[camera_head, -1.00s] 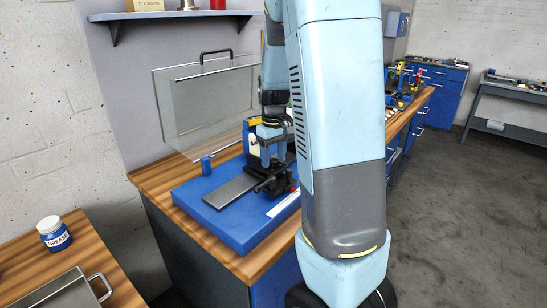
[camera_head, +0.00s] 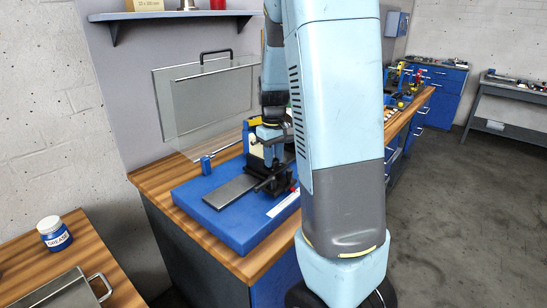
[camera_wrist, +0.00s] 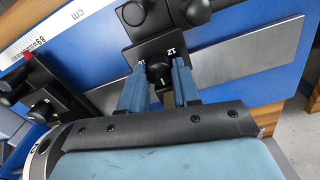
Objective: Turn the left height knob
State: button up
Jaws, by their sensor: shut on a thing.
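The height knob (camera_wrist: 158,72) is a small black knob on a black block with a white-numbered dial, in the wrist view. My gripper (camera_wrist: 160,78) has its two blue fingers on either side of the knob and is shut on it. In the head view my gripper (camera_head: 270,145) points down over the black stand (camera_head: 272,180) on the blue base plate (camera_head: 195,203); the knob itself is hidden there. A second black block with a similar dial (camera_wrist: 42,108) shows at the left of the wrist view, apart from my fingers.
A grey metal strip (camera_head: 228,192) lies on the blue plate. A white centimetre scale (camera_wrist: 45,30) runs along the plate's edge. A clear guard panel (camera_head: 210,95) stands behind the rig. A grease jar (camera_head: 54,233) stands at left.

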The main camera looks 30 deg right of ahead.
jog(key=shift+m, duration=0.8)
jog(key=o, duration=1.1)
jog(key=shift+c, duration=0.2)
jog(key=shift+r, duration=0.1)
notch_tip(320, 180, up, 14)
jog(key=shift+f, duration=0.25)
